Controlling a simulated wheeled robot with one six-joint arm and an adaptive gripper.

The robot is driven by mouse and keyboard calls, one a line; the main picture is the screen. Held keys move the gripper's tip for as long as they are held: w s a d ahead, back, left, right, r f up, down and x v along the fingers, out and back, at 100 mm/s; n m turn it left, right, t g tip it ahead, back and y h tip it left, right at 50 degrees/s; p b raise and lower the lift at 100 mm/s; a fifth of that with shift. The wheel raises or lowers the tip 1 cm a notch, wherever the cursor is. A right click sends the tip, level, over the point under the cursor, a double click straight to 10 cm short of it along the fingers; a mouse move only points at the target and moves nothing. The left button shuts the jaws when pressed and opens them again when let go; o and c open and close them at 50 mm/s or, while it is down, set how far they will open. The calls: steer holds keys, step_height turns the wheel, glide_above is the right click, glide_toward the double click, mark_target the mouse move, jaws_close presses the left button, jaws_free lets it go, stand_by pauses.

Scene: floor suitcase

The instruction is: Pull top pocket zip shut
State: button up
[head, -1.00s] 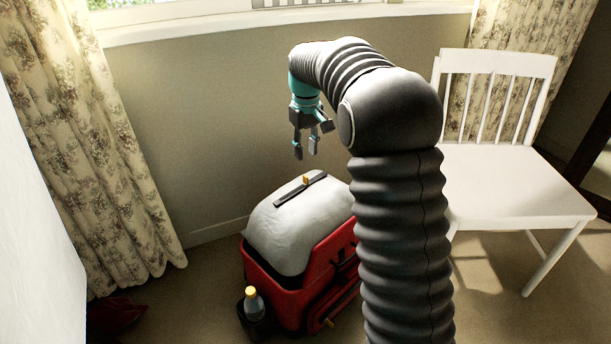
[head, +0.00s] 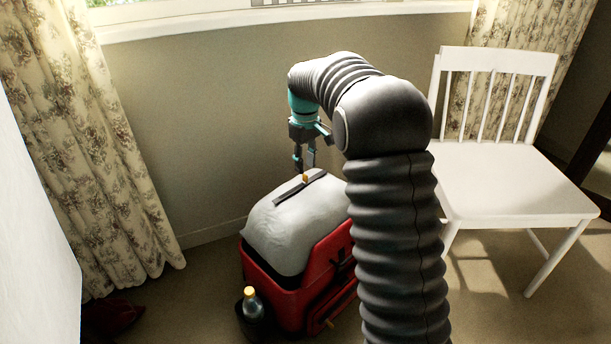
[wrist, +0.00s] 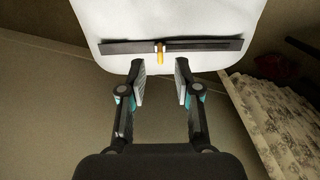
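The red suitcase (head: 297,298) stands on the floor with a bulging light grey top (head: 290,237). A dark zip strip (head: 293,190) runs across that top, and it also shows in the wrist view (wrist: 205,45). A small orange pull tab (head: 305,178) sits near the middle of the strip; in the wrist view the tab (wrist: 159,53) lies ahead of the fingers, roughly centred between them. My gripper (head: 304,169) points down just above the strip, close to the tab. Its two fingers (wrist: 160,70) are apart with nothing between them.
A bottle with a yellow cap (head: 252,303) stands in a dark side holder of the suitcase. A white chair (head: 515,185) is at the right. A patterned curtain (head: 95,150) hangs at the left, and a plain wall is behind the suitcase.

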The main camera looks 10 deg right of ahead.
mark_target(305, 174)
steer(key=shift+f, duration=2)
jaws_close()
